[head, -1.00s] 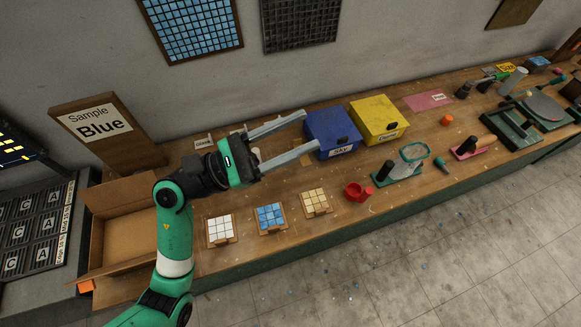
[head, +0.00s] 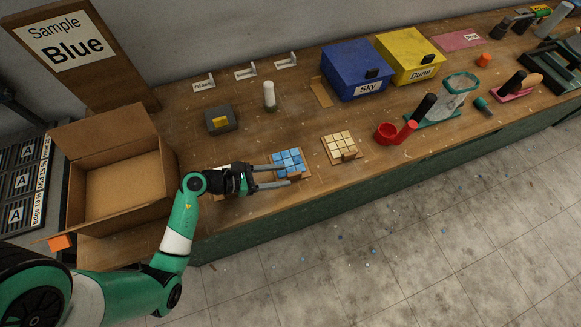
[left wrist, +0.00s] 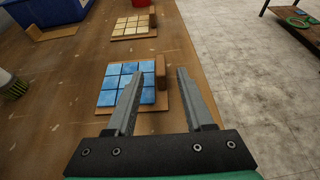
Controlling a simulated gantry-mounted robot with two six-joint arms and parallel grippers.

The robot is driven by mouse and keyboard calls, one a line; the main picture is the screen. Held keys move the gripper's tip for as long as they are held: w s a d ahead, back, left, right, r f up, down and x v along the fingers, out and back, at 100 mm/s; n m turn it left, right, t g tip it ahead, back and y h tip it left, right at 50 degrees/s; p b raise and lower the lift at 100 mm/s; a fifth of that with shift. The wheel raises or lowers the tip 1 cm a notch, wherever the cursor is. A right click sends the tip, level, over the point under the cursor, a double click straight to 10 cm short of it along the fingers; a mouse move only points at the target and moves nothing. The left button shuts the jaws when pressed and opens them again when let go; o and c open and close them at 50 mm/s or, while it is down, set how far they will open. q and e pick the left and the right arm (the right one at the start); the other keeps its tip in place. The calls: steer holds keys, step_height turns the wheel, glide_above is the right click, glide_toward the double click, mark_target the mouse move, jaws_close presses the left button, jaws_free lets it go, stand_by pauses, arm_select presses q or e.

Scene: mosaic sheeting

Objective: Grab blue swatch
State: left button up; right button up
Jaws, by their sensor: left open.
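The blue swatch (head: 288,161), a small board of blue tiles with a wooden grip block on its front edge, lies flat on the workbench. It also shows in the left wrist view (left wrist: 110,87), its block (left wrist: 160,72) on the right side. My left gripper (head: 286,175) is open and empty, low over the bench just left of the swatch, its fingers pointing toward the swatch's block. In the left wrist view the fingers (left wrist: 158,90) are spread, the left one overlapping the blue tiles. The white swatch is mostly hidden behind the gripper. My right gripper is out of view.
A beige swatch (head: 340,145) lies right of the blue one, with a red cup (head: 386,132) beyond. An open cardboard box (head: 122,183) stands left under the "Sample Blue" sign (head: 66,42). Blue (head: 357,72) and yellow (head: 410,58) boxes stand behind. The bench's front edge is close.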

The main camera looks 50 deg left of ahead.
mark_target(291, 174)
arm_select(q)
steer(key=b+x, duration=0.1)
steer(key=x, duration=0.4)
steer(key=shift+r, duration=0.1)
jaws_close()
